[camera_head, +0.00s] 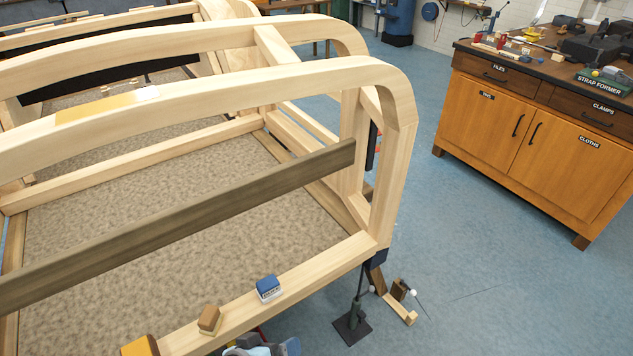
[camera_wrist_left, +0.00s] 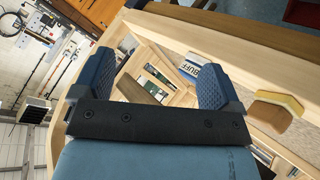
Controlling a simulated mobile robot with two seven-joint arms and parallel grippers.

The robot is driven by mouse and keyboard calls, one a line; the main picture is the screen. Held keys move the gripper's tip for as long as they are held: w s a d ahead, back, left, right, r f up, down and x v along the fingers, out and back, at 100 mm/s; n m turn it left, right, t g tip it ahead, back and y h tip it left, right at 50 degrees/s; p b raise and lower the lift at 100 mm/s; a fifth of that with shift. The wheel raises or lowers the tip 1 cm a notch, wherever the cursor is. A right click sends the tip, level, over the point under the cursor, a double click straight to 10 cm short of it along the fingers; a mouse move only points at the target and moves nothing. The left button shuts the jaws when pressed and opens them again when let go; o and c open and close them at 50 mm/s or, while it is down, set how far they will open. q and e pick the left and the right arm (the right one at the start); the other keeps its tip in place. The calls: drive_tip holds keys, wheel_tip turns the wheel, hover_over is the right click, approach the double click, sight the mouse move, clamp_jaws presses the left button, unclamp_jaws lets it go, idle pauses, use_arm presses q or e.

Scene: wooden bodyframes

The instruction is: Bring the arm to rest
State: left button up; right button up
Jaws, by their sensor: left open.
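My left gripper (camera_head: 263,348) shows only in part at the bottom edge of the head view, just below the front rail of the wooden bodyframe. In the left wrist view its two blue ridged fingers (camera_wrist_left: 150,78) stand wide apart, with nothing held between them. A blue and white block marked BUFF (camera_wrist_left: 192,68) shows beyond the right-hand finger, partly hidden by it. In the head view a blue and white block (camera_head: 269,288) sits on the front rail. My right gripper is not in view.
The wooden bodyframe (camera_head: 385,150) fills the left and middle, with a dark plank (camera_head: 200,217) across it. A brown block (camera_head: 210,319) sits on the front rail. A dark stand (camera_head: 352,327) is by its corner. A cabinet (camera_head: 530,140) stands right; blue floor (camera_head: 480,250) between is mostly clear.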

use_arm(q)
drive_tip(key=s+a+f+m+t+y, duration=0.1)
drive_tip(key=s+a+f+y, duration=0.1)
drive_tip(key=s+a, duration=0.25)
drive_tip(key=s+a+f+m+t+y, duration=0.1)
drive_tip(key=s+a+f+m+t, duration=0.15)
drive_tip(key=a, duration=0.35)
wheel_tip(320, 180, up, 11)
drive_tip(key=p, duration=1.2)
drive_tip(key=shift+a+r, duration=0.15)
drive_tip(key=shift+a, duration=0.05)
drive_tip(key=shift+n+g, duration=0.25)
